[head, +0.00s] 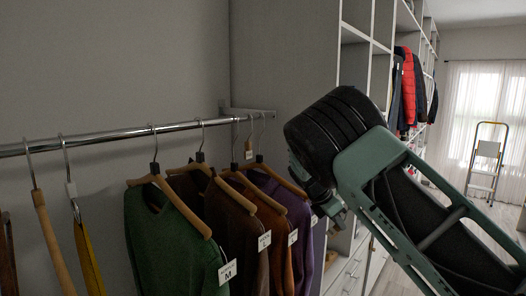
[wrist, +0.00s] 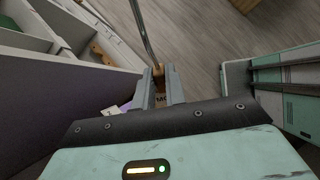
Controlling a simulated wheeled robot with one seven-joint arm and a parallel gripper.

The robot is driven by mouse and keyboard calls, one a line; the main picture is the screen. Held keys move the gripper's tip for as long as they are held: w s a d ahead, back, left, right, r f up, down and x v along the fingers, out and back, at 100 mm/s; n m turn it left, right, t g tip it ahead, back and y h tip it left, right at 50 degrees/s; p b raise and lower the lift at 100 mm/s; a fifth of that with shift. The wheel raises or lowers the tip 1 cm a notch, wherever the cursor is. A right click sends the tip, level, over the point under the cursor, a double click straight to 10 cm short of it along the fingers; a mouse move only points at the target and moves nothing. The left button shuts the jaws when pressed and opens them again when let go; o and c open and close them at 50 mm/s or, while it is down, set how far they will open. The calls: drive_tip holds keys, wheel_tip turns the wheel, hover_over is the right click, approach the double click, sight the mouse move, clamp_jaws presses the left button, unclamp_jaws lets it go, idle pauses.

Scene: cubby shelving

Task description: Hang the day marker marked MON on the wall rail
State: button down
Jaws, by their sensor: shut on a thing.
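The wall rail (head: 100,137) is a chrome bar along the grey wall in the head view, ending at a bracket by the shelving. My gripper (wrist: 160,88) is shut on the day marker (wrist: 158,71) in the wrist view. The marker has a wooden part between the fingers, a long metal hook reaching up and away, and a dark label of which about "MO" shows; the rest is hidden. In the head view my gripper (head: 338,212) is low, right of the hanging clothes and apart from the rail. The marker cannot be made out there.
Green (head: 170,245), brown, rust and purple sweaters with white tags hang on the rail. A yellow garment (head: 88,258) hangs further left, with bare rail between it and the green sweater. White cubby shelving (head: 355,60) stands to the right. A stepladder (head: 486,160) is far back.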

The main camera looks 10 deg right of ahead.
drive_tip(key=w+a+r+n+t+y, duration=0.1)
drive_tip(key=w+r+n+t+y, duration=0.1)
drive_tip(key=r+n+t, duration=0.55)
drive_tip(key=w+a+r+n+t+y, duration=0.1)
drive_tip(key=w+r+n+t+y, duration=0.1)
drive_tip(key=r+n+t, duration=0.55)
drive_tip(key=s+a+r+n+y, duration=0.2)
drive_tip(key=r+y, duration=0.4)
drive_tip(key=r, duration=0.3)
drive_tip(key=s+a+r+n+g+y, duration=0.1)
drive_tip(key=s+a+r+n+y, duration=0.2)
drive_tip(key=r+n+y, duration=0.3)
wheel_tip(320, 180, up, 3)
drive_tip(key=shift+s+a+r+n+g+y, duration=0.2)
drive_tip(key=shift+s+a+n+g+y, duration=0.15)
drive_tip(key=shift+a+n, duration=0.35)
